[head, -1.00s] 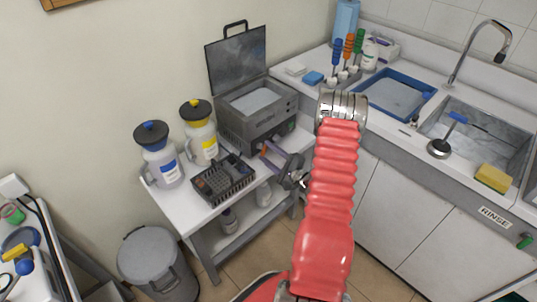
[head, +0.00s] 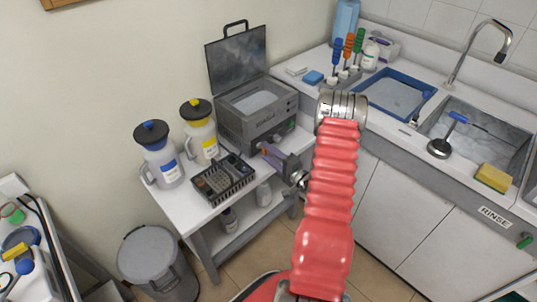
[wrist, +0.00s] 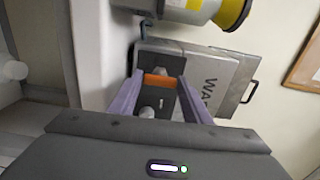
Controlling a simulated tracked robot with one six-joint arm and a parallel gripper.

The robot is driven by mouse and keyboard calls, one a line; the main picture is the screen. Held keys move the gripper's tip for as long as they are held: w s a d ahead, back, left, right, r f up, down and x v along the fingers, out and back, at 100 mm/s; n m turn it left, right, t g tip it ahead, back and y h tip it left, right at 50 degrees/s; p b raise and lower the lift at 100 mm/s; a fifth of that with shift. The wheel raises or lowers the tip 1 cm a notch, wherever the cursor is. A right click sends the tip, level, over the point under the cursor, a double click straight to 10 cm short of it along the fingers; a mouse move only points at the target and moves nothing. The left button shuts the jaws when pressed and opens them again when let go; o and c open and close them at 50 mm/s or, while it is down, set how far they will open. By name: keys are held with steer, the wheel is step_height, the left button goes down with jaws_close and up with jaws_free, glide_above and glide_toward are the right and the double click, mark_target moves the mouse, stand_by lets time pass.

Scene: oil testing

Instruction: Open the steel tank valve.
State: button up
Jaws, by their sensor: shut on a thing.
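The steel tank (head: 238,128) is a grey metal box with its lid (head: 238,60) raised, at the back of the white side table; it also shows in the wrist view (wrist: 235,70). An orange bar (wrist: 158,80), apparently the valve handle, lies crosswise between my purple fingers in the wrist view. My gripper (wrist: 158,84) is shut on this bar. In the head view my gripper (head: 269,151) is at the tank's lower front right corner, and only a bit of orange shows there. The valve's body is mostly hidden.
A blue-capped jug (head: 158,158), a yellow-capped jug (head: 199,135) and a black basket (head: 224,178) stand on the table left of my gripper. A lidded grey bin (head: 150,258) is on the floor. The sink counter (head: 375,140) is close on the right.

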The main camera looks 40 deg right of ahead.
steer(key=shift+a+f, duration=0.2)
steer(key=shift+a, duration=0.05)
steer(key=o, duration=1)
steer(key=shift+d+r, duration=0.1)
steer(key=shift+d, duration=0.05)
steer(key=shift+o, duration=0.2)
steer(key=s, duration=1.3)
steer(key=shift+s+d, duration=0.2)
steer(key=shift+s, duration=0.2)
